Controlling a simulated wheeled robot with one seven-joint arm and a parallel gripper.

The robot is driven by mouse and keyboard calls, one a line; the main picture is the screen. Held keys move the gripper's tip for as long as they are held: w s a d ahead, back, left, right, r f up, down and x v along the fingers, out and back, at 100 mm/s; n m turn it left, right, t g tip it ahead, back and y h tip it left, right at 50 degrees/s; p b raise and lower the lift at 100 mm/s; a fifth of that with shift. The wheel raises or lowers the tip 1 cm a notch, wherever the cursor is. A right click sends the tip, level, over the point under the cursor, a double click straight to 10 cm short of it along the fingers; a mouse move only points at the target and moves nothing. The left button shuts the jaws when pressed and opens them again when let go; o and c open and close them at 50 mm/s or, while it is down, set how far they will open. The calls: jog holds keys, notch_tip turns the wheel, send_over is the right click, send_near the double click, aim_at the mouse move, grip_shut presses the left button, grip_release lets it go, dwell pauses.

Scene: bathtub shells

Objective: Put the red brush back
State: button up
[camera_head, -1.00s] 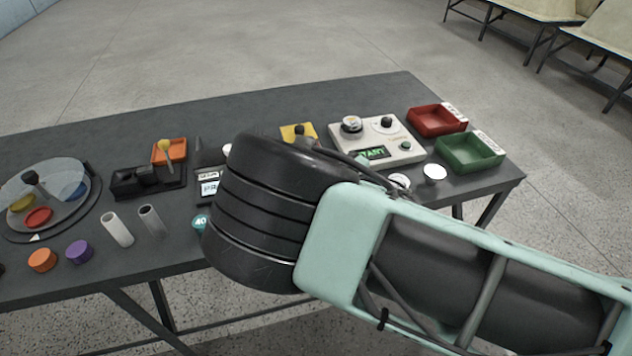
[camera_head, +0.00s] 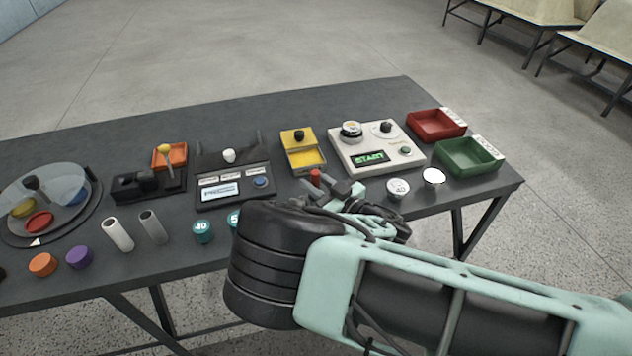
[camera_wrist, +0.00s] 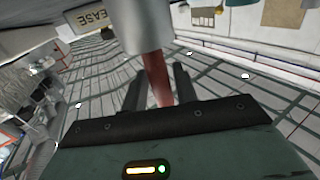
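The red brush (camera_head: 315,176) shows in the head view as a short red handle standing up at the tip of my gripper (camera_head: 330,190). In the wrist view the red handle (camera_wrist: 157,78) lies between the two dark fingers of my gripper (camera_wrist: 160,85), which look closed on it. A grey cylinder (camera_wrist: 146,25) sits at the far end of the handle. I cannot tell whether it is part of the brush or a holder. The brush's bristles are hidden.
A yellow box (camera_head: 308,160) and a white START panel (camera_head: 374,148) stand behind my gripper. Red (camera_head: 437,122) and green (camera_head: 470,156) trays are at the right. White round pieces (camera_head: 398,187) and teal caps (camera_head: 203,230) lie nearby.

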jog(key=shift+o, duration=0.6)
jog(key=shift+r, duration=0.1)
jog(key=shift+s+d, duration=0.1)
jog(key=shift+d, duration=0.05)
jog(key=s+d+f+m+h+b, duration=0.1)
jog(key=s+d+m+h, duration=0.25)
jog(key=d, duration=0.25)
jog(key=s+d+f+m+h+b, duration=0.1)
jog(key=s+d+m+h, duration=0.1)
jog(key=d+m+h, duration=0.25)
jog(key=s+a+r+n+g+h, duration=0.1)
jog(key=s+a+r+g, duration=0.2)
jog(key=s+r+g, duration=0.7)
jog(key=s+d+r+n+g+h, duration=0.1)
jog(key=s+d+r+n, duration=0.2)
jog(key=s, duration=0.4)
jog(key=s+d+r+n+g+h, duration=0.1)
jog(key=s+d+r+n+g, duration=0.1)
jog(key=s+r, duration=0.4)
jog(key=shift+s+d+n+h, duration=0.3)
jog(key=shift+s+d+n, duration=0.25)
jog(key=shift+s, duration=0.5)
